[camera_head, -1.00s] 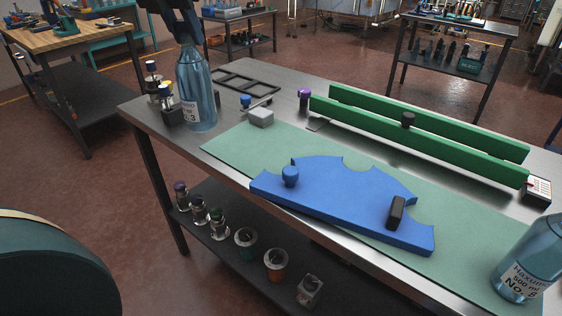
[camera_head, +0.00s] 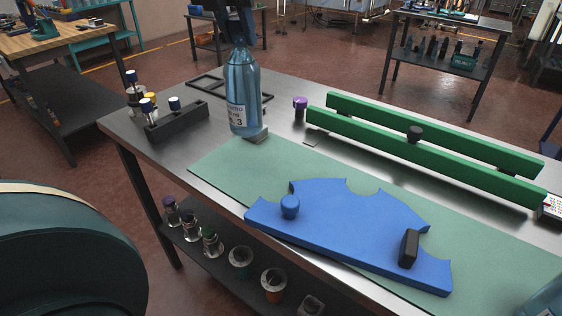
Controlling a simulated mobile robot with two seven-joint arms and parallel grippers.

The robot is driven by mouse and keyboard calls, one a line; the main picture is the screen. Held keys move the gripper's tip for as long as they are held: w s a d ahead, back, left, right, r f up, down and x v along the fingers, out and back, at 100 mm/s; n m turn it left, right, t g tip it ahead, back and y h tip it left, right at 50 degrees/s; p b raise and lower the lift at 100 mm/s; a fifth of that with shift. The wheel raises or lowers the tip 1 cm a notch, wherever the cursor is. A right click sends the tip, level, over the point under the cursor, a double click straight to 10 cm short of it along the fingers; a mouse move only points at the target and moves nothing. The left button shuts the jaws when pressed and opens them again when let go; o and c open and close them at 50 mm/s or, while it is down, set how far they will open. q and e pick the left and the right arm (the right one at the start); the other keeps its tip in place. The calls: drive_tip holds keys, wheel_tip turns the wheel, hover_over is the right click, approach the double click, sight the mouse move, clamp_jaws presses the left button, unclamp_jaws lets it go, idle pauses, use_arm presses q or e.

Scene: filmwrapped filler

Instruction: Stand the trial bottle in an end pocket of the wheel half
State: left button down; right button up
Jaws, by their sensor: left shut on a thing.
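The bottle (camera_head: 243,95) is clear blue with a white label ending in 3. My left gripper (camera_head: 238,44) is shut on its top and holds it upright. Its base overlaps a small grey block (camera_head: 257,137) in the picture; I cannot tell its height above the table. The wheel half (camera_head: 340,225) is a flat blue plate with scalloped pockets, a blue knob (camera_head: 290,206) and a black block (camera_head: 409,247). It lies on the green mat (camera_head: 225,165), right of and nearer than the bottle. Its visible pockets are empty. My right gripper is not in view.
Two green rails (camera_head: 430,155) with a dark knob stand behind the wheel half. A second blue bottle (camera_head: 548,300) is cut off at lower right. A black rack (camera_head: 177,121) and small capped vials stand at left. A purple-capped vial (camera_head: 299,107) stands near the rails.

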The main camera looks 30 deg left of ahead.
use_arm(q)
drive_tip(key=s+d+p, duration=0.2)
drive_tip(key=s+d, duration=0.3)
drive_tip(key=d, duration=0.5)
wheel_tip(320, 180, down, 10)
drive_tip(key=n, duration=0.1)
drive_tip(key=shift+d, duration=0.15)
drive_tip(key=shift+w, duration=0.1)
drive_tip(key=shift+f+b, duration=0.25)
drive_tip(key=shift+b, duration=0.25)
drive_tip(key=c, duration=1.1)
unclamp_jaws()
drive_tip(key=shift+y, duration=0.3)
drive_tip(key=shift+r, duration=0.1)
